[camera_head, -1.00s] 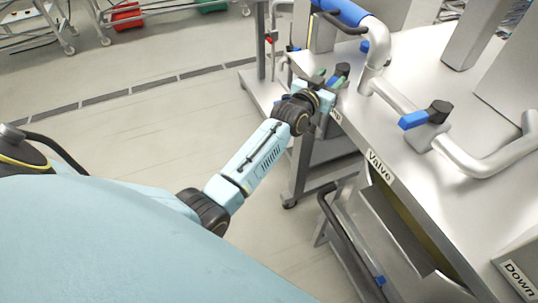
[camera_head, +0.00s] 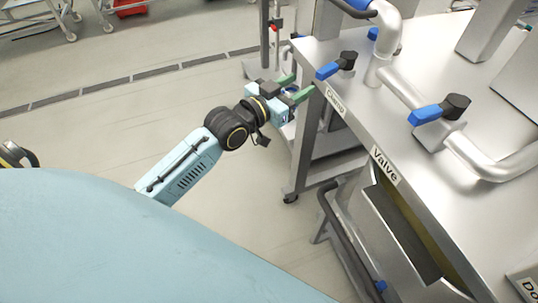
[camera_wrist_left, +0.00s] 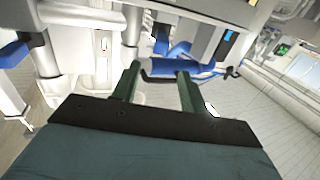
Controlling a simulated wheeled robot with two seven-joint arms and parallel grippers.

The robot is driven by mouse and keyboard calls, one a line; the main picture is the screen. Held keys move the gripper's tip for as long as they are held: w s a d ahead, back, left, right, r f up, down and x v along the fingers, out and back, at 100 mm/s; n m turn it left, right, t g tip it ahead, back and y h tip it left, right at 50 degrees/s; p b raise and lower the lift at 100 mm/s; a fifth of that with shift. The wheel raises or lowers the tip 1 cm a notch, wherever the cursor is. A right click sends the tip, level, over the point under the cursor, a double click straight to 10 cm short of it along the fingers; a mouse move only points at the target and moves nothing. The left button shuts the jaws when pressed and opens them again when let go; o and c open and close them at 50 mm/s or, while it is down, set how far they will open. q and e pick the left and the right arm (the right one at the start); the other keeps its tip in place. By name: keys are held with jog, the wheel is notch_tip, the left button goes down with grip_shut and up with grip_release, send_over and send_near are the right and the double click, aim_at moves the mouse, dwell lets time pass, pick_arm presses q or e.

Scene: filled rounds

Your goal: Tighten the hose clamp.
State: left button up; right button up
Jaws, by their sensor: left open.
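A small handle (camera_head: 337,66) with a blue lever and black knob stands at the table's left edge, by the label "Clamp" (camera_head: 335,101). I take it as the clamp's handle. My left gripper (camera_head: 296,87) is open and empty, just left of the table edge, apart from the handle. In the left wrist view, the open green fingers (camera_wrist_left: 157,77) point towards blue parts (camera_wrist_left: 180,62) with a dark curved bar; I cannot tell exactly which these are. A blue hose section (camera_head: 358,4) is cut off at the top of the head view. My right gripper is not in view.
A second blue-and-black handle (camera_head: 440,110) sits on metal pipework behind the label "Valve" (camera_head: 386,166). A bent pipe (camera_head: 386,40) rises near the clamp handle. Open floor (camera_head: 120,130) lies left of the steel table (camera_head: 445,60).

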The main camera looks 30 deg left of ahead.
pick_arm(q)
jog(key=s+a+f+g+y+b, duration=0.1)
jog(key=s+a+f+g+b, duration=0.1)
jog(key=f, duration=1)
jog(key=s+a+f+n+g+y+b, duration=0.1)
jog(key=f+b, duration=0.3)
jog(key=f, duration=0.8)
jog(key=shift+s+a+f+g+y, duration=0.15)
jog(key=shift+s+a+g+y, duration=0.25)
jog(key=shift+s+a+y, duration=0.25)
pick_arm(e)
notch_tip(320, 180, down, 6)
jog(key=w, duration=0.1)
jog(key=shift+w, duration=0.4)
pick_arm(q)
jog(key=shift+w, duration=0.1)
